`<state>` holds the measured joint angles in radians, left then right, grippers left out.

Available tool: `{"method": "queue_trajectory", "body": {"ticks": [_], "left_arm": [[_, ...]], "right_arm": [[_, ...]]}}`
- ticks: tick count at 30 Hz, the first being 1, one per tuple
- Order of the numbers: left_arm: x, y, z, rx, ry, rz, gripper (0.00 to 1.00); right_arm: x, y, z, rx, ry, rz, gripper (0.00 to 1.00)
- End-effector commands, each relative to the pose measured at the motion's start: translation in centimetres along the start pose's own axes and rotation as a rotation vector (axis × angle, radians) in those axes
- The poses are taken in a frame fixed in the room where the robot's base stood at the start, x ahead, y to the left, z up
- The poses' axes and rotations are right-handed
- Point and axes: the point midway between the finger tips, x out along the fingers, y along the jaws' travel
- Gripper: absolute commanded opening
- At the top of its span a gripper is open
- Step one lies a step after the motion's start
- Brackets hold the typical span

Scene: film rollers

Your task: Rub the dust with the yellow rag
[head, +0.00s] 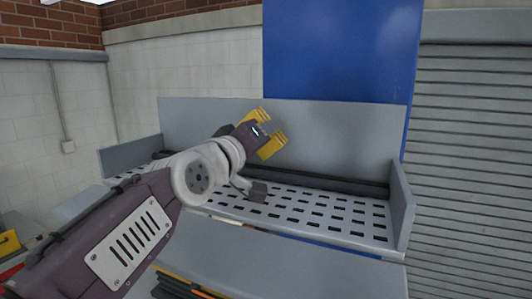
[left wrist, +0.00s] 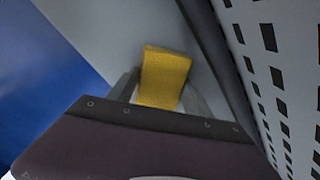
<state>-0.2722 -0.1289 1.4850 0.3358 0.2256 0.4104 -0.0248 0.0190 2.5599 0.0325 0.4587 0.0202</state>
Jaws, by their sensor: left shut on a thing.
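My left gripper (head: 267,132) is raised in front of the grey back panel (head: 330,125) of the machine, above its slotted bed. In the left wrist view, it is shut on the yellow rag (left wrist: 163,78), which sits between the two grey fingers with the grey panel behind it. In the head view, yellow shows at the gripper's end, but I cannot tell rag from finger there. I cannot tell from these frames whether the rag touches the panel. No dust can be made out in either view. My right gripper is not in view.
The slotted bed (head: 330,212) runs below my gripper, with a dark roller (head: 330,184) along its back and a grey side wall (head: 401,205) at the right. A blue panel (head: 340,50) stands behind. A ribbed shutter (head: 470,150) is at the far right.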

Motion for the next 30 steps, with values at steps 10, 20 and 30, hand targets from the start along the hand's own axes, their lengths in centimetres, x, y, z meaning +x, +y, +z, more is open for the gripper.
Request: {"method": "queue_trajectory", "body": {"ticks": [10, 20, 30], "left_arm": [[0.1, -0.8, -0.7, 0.003, -0.002, 0.001, 0.26], [0.0, -3.2, -2.4, 0.001, 0.001, -0.002, 0.26], [-0.1, -4.1, -3.4, 0.002, 0.001, -0.001, 0.26]], "right_arm": [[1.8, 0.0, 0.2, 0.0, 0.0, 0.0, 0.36], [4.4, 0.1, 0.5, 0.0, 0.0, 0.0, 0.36], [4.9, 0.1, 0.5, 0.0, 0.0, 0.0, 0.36]]}}
